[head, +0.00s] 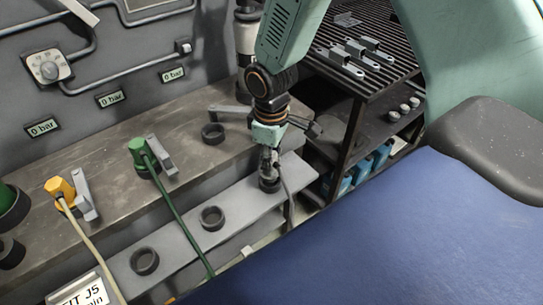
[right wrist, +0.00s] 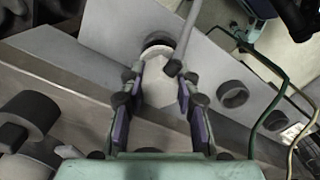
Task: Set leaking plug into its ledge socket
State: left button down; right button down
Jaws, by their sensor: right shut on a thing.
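My right gripper (head: 268,158) points down at the far right end of the lower grey ledge (head: 178,262). It is shut on a pale grey-white plug (right wrist: 160,86), which sits between the fingers (right wrist: 163,92) in the right wrist view. A grey hose (right wrist: 186,34) runs from the plug. The plug's end is at the dark ring of a ledge socket (head: 269,185), also seen in the right wrist view (right wrist: 158,39). I cannot tell how deep it sits. Other ledge sockets (head: 212,217) (head: 144,261) are empty. My left gripper is not in view.
On the upper bench stand a green plug (head: 138,146) and an orange plug (head: 59,187), with cables hanging over the ledge. An empty ring (head: 213,133) is on the bench. A slatted rack (head: 385,35) with brackets stands right of the ledge. Gauges read 0 bar.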

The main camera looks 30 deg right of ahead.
jog(key=shift+f+b, duration=0.55)
jog(key=shift+f, duration=0.75)
jog(key=c, duration=0.9)
grip_release()
notch_tip(320, 180, up, 12)
jog(key=shift+s, duration=0.1)
